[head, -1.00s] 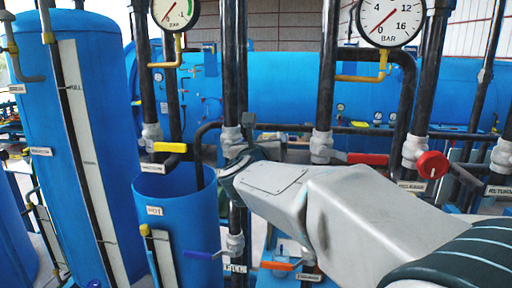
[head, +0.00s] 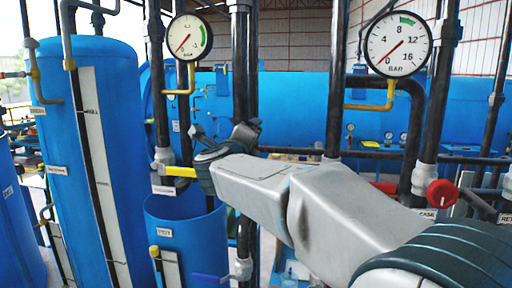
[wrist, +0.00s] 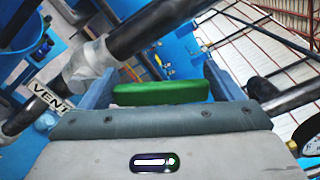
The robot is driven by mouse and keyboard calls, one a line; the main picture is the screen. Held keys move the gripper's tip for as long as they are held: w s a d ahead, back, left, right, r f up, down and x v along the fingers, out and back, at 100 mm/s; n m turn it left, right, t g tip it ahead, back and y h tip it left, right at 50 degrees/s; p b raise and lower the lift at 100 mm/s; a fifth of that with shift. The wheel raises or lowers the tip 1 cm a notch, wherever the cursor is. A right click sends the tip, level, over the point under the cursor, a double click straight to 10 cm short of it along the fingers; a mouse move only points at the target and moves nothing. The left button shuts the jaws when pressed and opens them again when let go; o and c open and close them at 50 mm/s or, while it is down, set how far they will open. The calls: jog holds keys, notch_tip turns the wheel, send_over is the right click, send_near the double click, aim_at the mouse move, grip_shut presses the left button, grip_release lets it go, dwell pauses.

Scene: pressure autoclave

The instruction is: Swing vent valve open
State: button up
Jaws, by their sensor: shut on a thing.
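The vent valve's green handle (wrist: 162,93) lies between the fingers of my gripper (wrist: 165,88) in the wrist view. My gripper is shut on it. The white VENT label (wrist: 48,98) is on the left, beside the dark pipe (wrist: 140,32) and its pale fitting (wrist: 88,70). There my gripper and wrist hide the green handle and the valve.
A yellow handle (head: 180,171) is close left of my gripper. A red handle (head: 386,187) and a red round knob (head: 441,193) are to the right. Two gauges (head: 189,37) (head: 398,44) hang above. A blue handle (head: 208,279) is below. Pipes crowd the area.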

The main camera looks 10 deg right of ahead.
jog(key=shift+w+a+r+n, duration=0.1)
jog(key=shift+w+a+n, duration=0.15)
jog(key=shift+a+n, duration=0.65)
jog(key=shift+w+a+r+n, duration=0.15)
jog(key=shift+w+a+n, duration=0.1)
jog(key=shift+a+n, duration=0.55)
jog(key=shift+w+a+r+n, duration=0.1)
jog(key=shift+w+a+n, duration=0.15)
jog(key=shift+a+n, duration=0.65)
jog(key=shift+d, duration=0.2)
jog(key=o, duration=1.1)
jog(key=shift+o, duration=0.5)
jog(key=shift+a, duration=0.1)
jog(key=b+v, duration=0.4)
jog(key=v, duration=0.9)
jog(key=shift+s, duration=0.35)
jog(key=shift+a+n, duration=0.15)
jog(key=shift+n, duration=0.15)
